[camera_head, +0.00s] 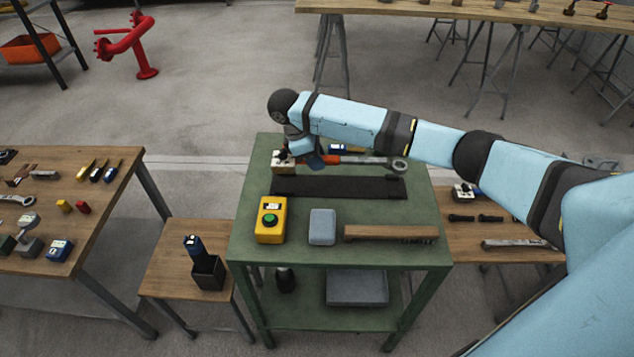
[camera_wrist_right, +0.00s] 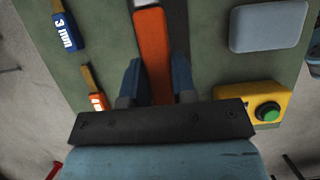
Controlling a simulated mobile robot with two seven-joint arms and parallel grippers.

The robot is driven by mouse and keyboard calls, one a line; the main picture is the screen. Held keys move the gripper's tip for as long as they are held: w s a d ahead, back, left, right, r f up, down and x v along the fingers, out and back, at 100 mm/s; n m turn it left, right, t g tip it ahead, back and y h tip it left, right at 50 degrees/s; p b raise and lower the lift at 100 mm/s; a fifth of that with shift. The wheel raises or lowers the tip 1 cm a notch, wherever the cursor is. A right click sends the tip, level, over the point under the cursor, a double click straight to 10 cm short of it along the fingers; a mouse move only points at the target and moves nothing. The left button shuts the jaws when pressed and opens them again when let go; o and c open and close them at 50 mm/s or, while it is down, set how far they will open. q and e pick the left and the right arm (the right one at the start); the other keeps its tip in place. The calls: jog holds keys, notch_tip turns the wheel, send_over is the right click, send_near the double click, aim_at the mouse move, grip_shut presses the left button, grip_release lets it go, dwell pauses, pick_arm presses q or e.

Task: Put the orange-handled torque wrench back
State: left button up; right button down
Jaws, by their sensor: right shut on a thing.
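My right gripper (camera_head: 316,160) is shut around the handle; in the right wrist view the orange handle (camera_wrist_right: 153,55) runs between the two blue fingers (camera_wrist_right: 157,82). I cannot tell whether the wrench touches the cart top or hangs just above it. My left gripper is not in view.
On the green cart (camera_head: 300,256) are a yellow box with a green button (camera_head: 270,220), a grey-blue block (camera_head: 322,227) and a wood-handled brush (camera_head: 390,233). A blue "3 mm" tool (camera_wrist_right: 65,33) lies near the wrench. Wooden tables with tools stand left and right.

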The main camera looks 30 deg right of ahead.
aim_at(322, 185)
notch_tip(322, 185, down, 2)
jog(key=shift+w+f, duration=0.1)
jog(key=shift+f, duration=0.1)
notch_tip(322, 185, down, 4)
jog(key=shift+f+b, duration=0.15)
jog(key=shift+b, duration=0.2)
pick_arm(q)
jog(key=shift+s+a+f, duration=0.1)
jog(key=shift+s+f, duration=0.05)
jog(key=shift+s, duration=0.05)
pick_arm(e)
jog(key=c, duration=0.9)
grip_release()
jog(key=shift+f, duration=0.1)
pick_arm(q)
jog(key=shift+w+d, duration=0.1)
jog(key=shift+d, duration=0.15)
